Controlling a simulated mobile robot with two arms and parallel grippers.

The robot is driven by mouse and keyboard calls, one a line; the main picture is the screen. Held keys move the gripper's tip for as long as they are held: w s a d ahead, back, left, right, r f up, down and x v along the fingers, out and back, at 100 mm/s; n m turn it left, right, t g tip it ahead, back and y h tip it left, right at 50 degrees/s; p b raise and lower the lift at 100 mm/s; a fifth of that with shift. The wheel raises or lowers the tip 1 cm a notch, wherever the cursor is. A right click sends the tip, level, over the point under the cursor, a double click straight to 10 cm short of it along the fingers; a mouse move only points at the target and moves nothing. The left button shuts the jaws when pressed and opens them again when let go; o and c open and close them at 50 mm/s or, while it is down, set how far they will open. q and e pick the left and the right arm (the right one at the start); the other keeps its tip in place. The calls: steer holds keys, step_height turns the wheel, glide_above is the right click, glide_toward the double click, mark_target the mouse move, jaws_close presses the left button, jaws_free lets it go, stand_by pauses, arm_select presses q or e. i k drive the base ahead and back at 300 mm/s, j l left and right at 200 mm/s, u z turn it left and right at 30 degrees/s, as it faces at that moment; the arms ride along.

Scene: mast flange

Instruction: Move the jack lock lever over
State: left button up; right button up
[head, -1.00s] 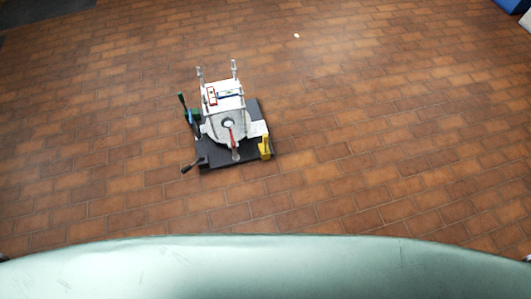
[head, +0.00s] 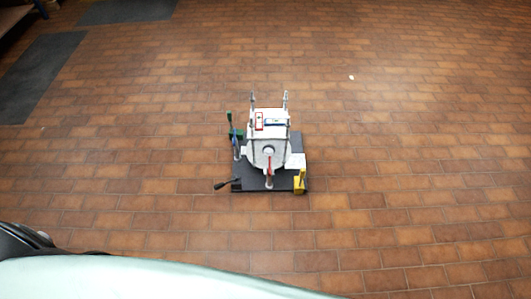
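A white mast flange unit (head: 280,152) stands upright on a dark square base plate (head: 252,184) on the brick floor, ahead of me. A lever with a dark handle (head: 221,185) sticks out to the left from the plate's front left corner. A green-topped lever (head: 229,117) stands at the left side, with a blue part below it. A red lever (head: 269,164) is at the front, and a yellow part (head: 300,181) is at the front right corner. I cannot tell which one is the jack lock lever. Neither gripper is in view.
Open brick floor (head: 400,170) surrounds the unit. Dark mats (head: 40,75) lie at the upper left. A small white spot (head: 351,77) is on the floor at the upper right. My own pale green body fills the lower left.

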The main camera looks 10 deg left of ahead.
mark_target(220, 185)
steer(key=i+j+z, duration=0.1)
steer(key=j, duration=0.45)
steer(key=i+j+z, duration=0.1)
steer(key=j, duration=0.45)
steer(key=i+j+z, duration=0.1)
steer(key=i+j, duration=0.15)
steer(key=j, duration=0.35)
steer(key=i+j+z, duration=0.1)
steer(key=j, duration=0.5)
steer(key=i+j+z, duration=0.1)
steer(key=j, duration=0.5)
